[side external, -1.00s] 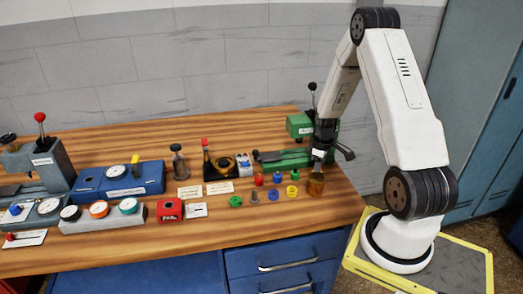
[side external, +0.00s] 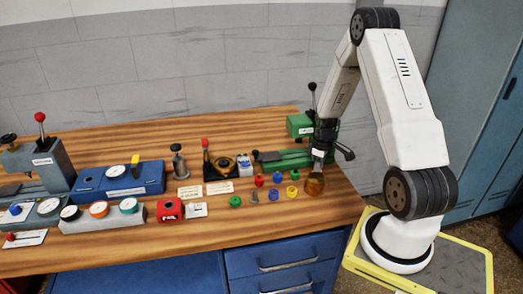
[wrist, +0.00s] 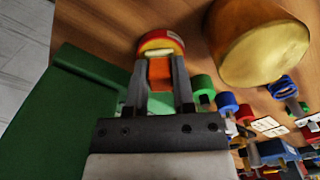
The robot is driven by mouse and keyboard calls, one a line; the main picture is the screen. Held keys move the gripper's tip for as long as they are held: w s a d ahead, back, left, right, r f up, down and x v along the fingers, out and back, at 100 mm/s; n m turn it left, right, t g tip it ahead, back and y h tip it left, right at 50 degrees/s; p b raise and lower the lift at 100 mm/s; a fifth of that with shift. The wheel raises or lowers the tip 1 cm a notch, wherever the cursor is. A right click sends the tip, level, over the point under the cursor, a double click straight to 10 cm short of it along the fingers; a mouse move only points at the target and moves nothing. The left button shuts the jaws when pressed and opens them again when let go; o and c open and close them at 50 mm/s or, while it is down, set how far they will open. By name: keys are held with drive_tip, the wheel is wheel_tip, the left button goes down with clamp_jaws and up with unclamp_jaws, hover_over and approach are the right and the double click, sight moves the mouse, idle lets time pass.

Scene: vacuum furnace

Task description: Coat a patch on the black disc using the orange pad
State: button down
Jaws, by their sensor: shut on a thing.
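My gripper (wrist: 158,78) is shut on the orange pad (wrist: 159,73), held between its two fingers. Beyond the fingertips, a red and yellow round piece with a cream face (wrist: 165,38) shows, partly hidden by the pad. In the side view my gripper (side external: 318,158) points down just above or at an amber jar (side external: 315,186) at the right end of the bench; I cannot tell whether they touch. I cannot tell whether this piece is the black disc.
Several small coloured caps, including a green one (side external: 235,202), stand left of the jar. A green machine (side external: 285,158) is close behind my gripper. A red box (side external: 169,210) and blue gauge unit (side external: 120,182) are further left. Bare wood lies along the front.

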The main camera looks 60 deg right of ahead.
drive_tip(key=shift+a, duration=0.1)
drive_tip(key=shift+r, duration=3.45)
drive_tip(key=w+a+r, duration=0.1)
drive_tip(key=w+a, duration=0.3)
drive_tip(key=a, duration=0.6)
drive_tip(key=w+a+r, duration=0.2)
drive_tip(key=w+a, duration=0.1)
drive_tip(key=a, duration=0.7)
drive_tip(key=w+a+r, duration=0.1)
drive_tip(key=w+a, duration=0.3)
drive_tip(key=a, duration=0.7)
drive_tip(key=shift+w+r, duration=0.35)
drive_tip(key=shift+w, duration=0.1)
